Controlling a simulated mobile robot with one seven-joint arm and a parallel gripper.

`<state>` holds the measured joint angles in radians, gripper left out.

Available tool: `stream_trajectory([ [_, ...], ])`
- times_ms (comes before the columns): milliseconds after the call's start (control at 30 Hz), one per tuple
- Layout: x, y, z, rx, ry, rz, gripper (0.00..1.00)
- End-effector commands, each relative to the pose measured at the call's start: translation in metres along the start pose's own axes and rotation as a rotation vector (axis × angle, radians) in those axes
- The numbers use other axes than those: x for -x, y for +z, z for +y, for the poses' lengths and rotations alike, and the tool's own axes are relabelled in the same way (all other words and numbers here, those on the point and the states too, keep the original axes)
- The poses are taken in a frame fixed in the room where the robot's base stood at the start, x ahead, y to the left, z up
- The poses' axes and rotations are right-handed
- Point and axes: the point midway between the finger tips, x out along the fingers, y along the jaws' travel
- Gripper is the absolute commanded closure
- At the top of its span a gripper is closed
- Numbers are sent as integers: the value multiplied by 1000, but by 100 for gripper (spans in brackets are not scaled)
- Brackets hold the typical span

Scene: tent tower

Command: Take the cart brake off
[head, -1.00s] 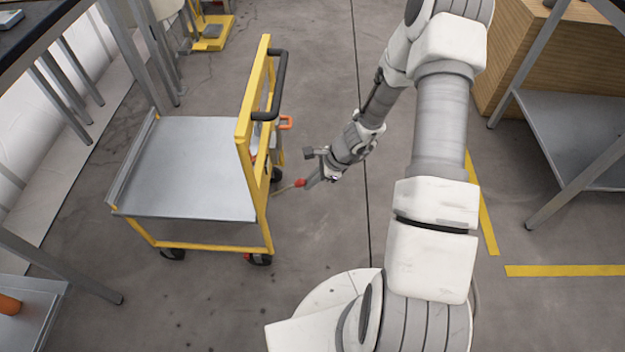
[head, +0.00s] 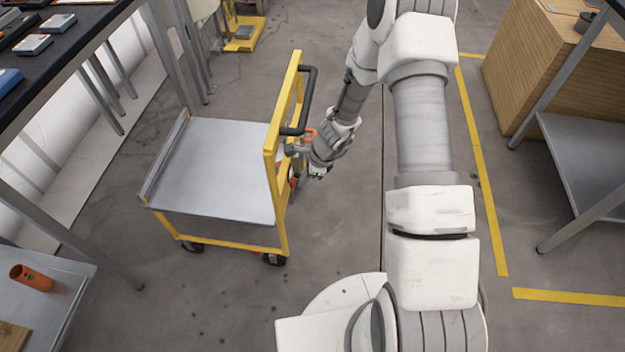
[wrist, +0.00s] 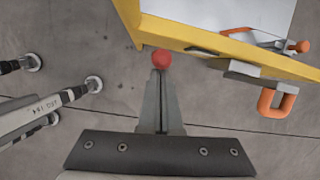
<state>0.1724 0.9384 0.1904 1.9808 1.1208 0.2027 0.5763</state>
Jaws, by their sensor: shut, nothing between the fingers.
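The cart has a grey deck (head: 215,165) and a yellow frame with a black push handle (head: 309,95). It stands left of my arm in the head view. A red ball knob (wrist: 162,58) sits against the yellow frame (wrist: 215,50) in the wrist view, just beyond my fingertips. The knob also shows low at the cart's handle end in the head view (head: 293,182). My gripper (wrist: 158,75) is shut and empty, its tips at or very near the knob; I cannot tell if they touch. The lever behind the knob is hidden.
An orange loop (wrist: 277,102) on a grey bracket and a small orange knob (wrist: 302,46) are on the cart to the right of my fingers. A dark-topped bench (head: 60,50) is at left, and a grey shelf (head: 590,160) at right.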

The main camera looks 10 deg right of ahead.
Motion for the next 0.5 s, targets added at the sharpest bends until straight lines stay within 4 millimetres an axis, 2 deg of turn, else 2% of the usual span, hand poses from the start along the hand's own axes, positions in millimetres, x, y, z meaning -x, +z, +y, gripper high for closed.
stream_trajectory([
  [200,-1,11,-1,1,1,-1,100],
  [500,-2,15,-2,2,1,-1,100],
])
